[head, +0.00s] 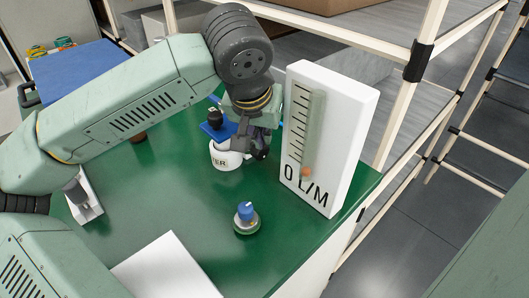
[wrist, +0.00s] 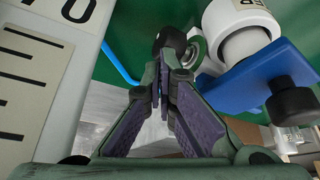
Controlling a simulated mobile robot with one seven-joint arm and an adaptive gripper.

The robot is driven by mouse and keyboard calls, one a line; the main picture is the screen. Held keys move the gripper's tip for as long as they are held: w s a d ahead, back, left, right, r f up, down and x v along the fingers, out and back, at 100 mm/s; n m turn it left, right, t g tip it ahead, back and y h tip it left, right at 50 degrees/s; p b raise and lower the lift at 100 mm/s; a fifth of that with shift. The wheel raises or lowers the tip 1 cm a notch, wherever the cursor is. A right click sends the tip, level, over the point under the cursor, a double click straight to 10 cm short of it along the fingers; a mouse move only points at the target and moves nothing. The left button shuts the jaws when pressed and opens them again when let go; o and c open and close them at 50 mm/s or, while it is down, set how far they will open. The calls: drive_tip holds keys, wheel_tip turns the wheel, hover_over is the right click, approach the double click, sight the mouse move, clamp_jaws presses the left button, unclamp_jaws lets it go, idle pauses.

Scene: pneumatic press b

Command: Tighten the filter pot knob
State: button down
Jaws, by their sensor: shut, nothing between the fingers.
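The white filter pot (head: 228,160), with dark letters partly hidden, stands on the green table beside my gripper (head: 259,150). A blue part (head: 217,130) with a black knob (head: 214,116) sits above the pot. In the wrist view the white pot (wrist: 243,42) is at upper right, with the blue part (wrist: 235,90) and its black knob (wrist: 292,103) below it. A round black knob (wrist: 168,41) beside a pale metal ring (wrist: 197,50) lies just beyond the fingertips. My gripper (wrist: 163,88) is shut and empty; I cannot tell whether its tips touch that knob.
A white flow gauge (head: 345,135) marked 0 L/M stands close to the right of my gripper. A blue knob (head: 245,211) on a round base stands nearer on the table (head: 190,215). A shelf frame (head: 405,90) is behind. The table's front middle is mostly clear.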

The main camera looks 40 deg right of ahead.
drive_tip(key=shift+s+d+r, duration=0.1)
drive_tip(key=shift+r, duration=0.2)
drive_tip(key=shift+r+p, duration=1.55)
drive_tip(key=shift+r, duration=0.85)
